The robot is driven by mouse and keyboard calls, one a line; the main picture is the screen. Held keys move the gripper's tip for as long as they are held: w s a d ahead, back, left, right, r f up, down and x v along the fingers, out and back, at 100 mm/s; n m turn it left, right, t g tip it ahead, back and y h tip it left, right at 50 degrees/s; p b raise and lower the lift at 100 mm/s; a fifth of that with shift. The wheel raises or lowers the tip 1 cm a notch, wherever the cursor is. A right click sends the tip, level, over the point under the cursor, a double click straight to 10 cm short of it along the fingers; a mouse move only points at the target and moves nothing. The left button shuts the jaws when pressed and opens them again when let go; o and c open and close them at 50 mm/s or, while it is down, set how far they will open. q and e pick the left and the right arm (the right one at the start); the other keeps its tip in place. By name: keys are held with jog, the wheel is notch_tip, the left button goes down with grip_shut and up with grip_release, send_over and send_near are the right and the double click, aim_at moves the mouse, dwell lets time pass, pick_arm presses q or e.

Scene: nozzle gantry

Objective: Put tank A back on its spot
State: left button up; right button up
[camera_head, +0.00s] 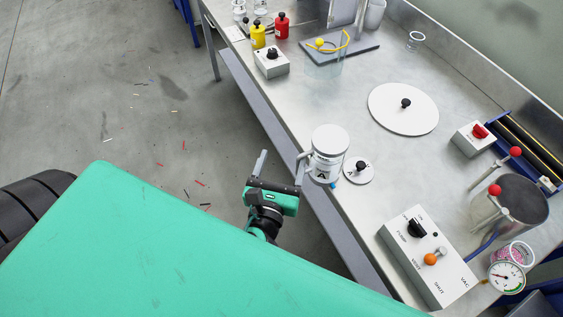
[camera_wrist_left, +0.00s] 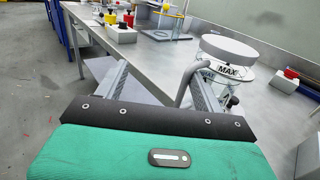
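Tank A (camera_head: 325,167) is a clear jar with a white top, a side handle and a label. It stands at the table's front edge, touching or very near a small white disc (camera_head: 366,177) with a black knob. In the left wrist view the tank (camera_wrist_left: 229,72) shows a MAX mark, and its bent grey handle (camera_wrist_left: 187,80) appears close to the right-hand finger. My left gripper (camera_head: 280,170) is just off the table edge, fingers apart, on the handle side of the tank. Whether it touches the handle is unclear. My right gripper is not in view.
A large white disc with a black knob (camera_head: 403,118) lies behind the tank. A control panel (camera_head: 428,265) with knobs stands at the front right, near a steel pot (camera_head: 520,205). A switch box (camera_head: 271,66) and yellow and red bottles stand farther left. The table centre is clear.

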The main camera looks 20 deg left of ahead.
pick_arm(q)
jog(key=shift+r, duration=0.1)
grip_shut()
dwell(0.4)
